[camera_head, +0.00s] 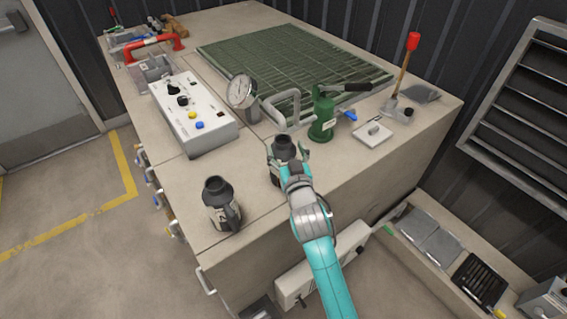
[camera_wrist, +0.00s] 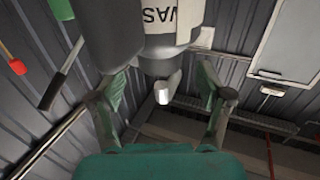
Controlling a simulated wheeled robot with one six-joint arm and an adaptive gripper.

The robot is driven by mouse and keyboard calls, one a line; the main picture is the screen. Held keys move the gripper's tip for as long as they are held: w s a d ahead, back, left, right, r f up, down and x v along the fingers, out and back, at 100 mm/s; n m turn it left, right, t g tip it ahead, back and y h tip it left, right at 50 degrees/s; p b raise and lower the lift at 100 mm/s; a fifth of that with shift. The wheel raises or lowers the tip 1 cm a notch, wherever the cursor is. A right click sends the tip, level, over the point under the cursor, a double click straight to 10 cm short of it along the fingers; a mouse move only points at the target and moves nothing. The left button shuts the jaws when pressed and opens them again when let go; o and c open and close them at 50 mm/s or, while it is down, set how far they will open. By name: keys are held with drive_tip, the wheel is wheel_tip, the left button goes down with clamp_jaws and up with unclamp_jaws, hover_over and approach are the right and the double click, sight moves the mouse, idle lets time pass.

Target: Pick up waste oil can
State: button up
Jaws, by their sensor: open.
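The waste oil can (camera_head: 284,147) is a dark can with a black cap, upright on the bench near its front edge. In the wrist view, the can (camera_wrist: 172,22) fills the upper middle, and its white label reads "WAS", with the rest cut off. My gripper (camera_head: 290,160) is at this can, reaching in from the front. In the wrist view, my gripper's fingers (camera_wrist: 162,90) are spread apart, with the can between and beyond them. Neither finger clearly presses on it. My gripper and wrist hide the can's lower part in the head view.
A similar dark can (camera_head: 220,207) with a pale label stands to the left. A green hand pump (camera_head: 323,115) stands close behind right, a pressure gauge (camera_head: 241,92) behind left. A white control box (camera_head: 192,112) is further left. The bench front between the cans is clear.

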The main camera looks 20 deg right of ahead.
drive_tip(key=shift+w+d+f, duration=0.1)
drive_tip(key=shift+w+d, duration=0.05)
drive_tip(key=shift+w, duration=1.6)
clamp_jaws()
